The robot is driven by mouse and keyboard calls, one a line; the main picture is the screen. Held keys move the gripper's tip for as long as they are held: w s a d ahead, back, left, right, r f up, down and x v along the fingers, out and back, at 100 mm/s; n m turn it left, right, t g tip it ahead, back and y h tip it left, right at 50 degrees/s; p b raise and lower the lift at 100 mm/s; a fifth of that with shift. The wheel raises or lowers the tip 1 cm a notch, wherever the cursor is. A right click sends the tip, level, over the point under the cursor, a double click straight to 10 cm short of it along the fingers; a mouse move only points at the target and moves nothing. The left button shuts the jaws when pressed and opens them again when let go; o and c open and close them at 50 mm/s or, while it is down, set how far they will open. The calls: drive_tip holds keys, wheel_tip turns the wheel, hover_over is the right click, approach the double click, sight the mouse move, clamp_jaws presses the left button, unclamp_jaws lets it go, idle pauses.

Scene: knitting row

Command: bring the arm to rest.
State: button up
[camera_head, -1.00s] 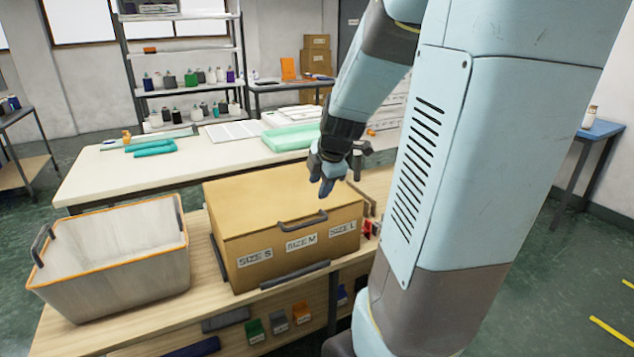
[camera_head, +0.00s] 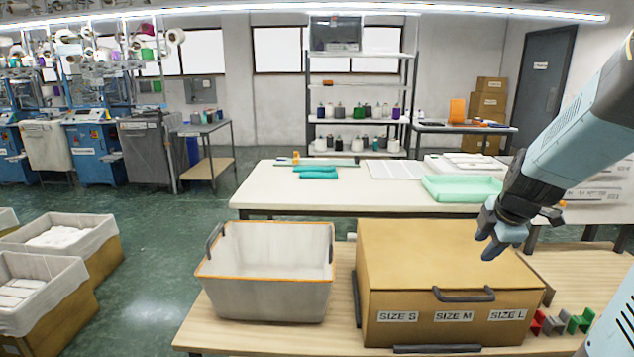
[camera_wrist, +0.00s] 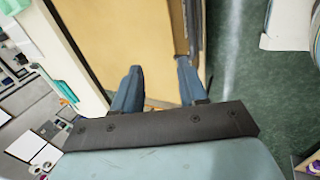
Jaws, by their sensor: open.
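My gripper (camera_head: 497,243) hangs in the air over the closed cardboard-coloured box (camera_head: 405,262) labelled SIZE S, SIZE M and SIZE L. In the wrist view my gripper (camera_wrist: 158,88) shows two blue fingers spread apart with nothing between them. The box also shows in the wrist view (camera_wrist: 125,40), beyond the fingers. My arm comes in from the right edge of the head view. The gap between fingertips and lid is hard to judge.
A grey orange-rimmed bin (camera_head: 265,295) stands left of the box on the wooden bench (camera_head: 215,335). Small coloured blocks (camera_head: 560,322) sit right of the box. A white table (camera_head: 275,190) with a mint tray (camera_head: 460,188) stands behind.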

drive_tip(key=s+a+r+m, duration=0.5)
drive_tip(key=s+a+m, duration=0.2)
drive_tip(key=s+m, duration=0.1)
drive_tip(key=s+a+r+m, duration=0.5)
drive_tip(key=s+a+m, duration=0.2)
drive_tip(key=s+m, duration=0.2)
drive_tip(key=shift+r, duration=0.35)
drive_tip(key=shift+s, duration=0.1)
idle(0.4)
